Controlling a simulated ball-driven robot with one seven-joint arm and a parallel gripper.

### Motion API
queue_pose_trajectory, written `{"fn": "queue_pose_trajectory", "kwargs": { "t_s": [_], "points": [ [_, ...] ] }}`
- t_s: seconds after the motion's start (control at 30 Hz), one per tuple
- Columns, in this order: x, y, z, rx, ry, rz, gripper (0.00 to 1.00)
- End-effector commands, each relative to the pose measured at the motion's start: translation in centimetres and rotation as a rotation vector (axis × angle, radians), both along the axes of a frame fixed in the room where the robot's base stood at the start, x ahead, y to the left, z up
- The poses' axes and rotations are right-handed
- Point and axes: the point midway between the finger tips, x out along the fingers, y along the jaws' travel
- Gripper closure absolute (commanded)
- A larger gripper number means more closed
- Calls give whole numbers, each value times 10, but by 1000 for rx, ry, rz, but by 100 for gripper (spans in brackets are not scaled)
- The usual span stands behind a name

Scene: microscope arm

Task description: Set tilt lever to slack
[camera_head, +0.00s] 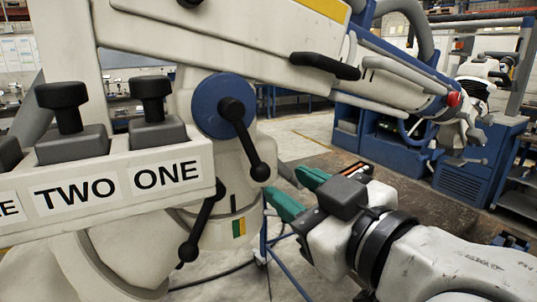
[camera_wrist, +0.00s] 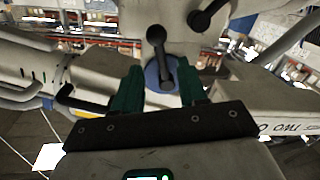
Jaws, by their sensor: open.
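A black ball-ended lever (camera_head: 245,138) sits on a blue round hub (camera_head: 212,105) on the microscope arm, slanting down to the right in the head view. In the wrist view this lever (camera_wrist: 158,48) lies across the blue hub (camera_wrist: 153,78). A second black lever (camera_head: 202,222) is lower on the column; it shows at the top of the wrist view (camera_wrist: 208,12). No label tells which is the tilt lever. My gripper (camera_head: 298,190) is open and empty, its green fingers right of and below the hub lever. In the wrist view its fingertips (camera_wrist: 160,72) flank the hub lever, apparently apart from it.
A white panel with labels TWO and ONE (camera_head: 115,188) and black knobs (camera_head: 152,98) stands at left. A green and yellow mark (camera_head: 238,228) is on the column beside the lower lever. A black handle (camera_head: 325,66) juts out above. Blue cabinets (camera_head: 470,150) stand behind.

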Motion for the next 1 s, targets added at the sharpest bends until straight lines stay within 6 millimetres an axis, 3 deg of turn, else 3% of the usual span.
{"fn": "queue_pose_trajectory", "kwargs": {
  "t_s": [0.1, 0.23, 0.7, 1.0],
  "points": [
    [-4, 7, 15, 21, -39, 19, 58],
    [3, 14, 18, 21, -42, 22, 58],
    [65, 61, 18, 21, -39, 21, 58],
    [81, 72, 16, 20, -40, 19, 58]
  ]
}}
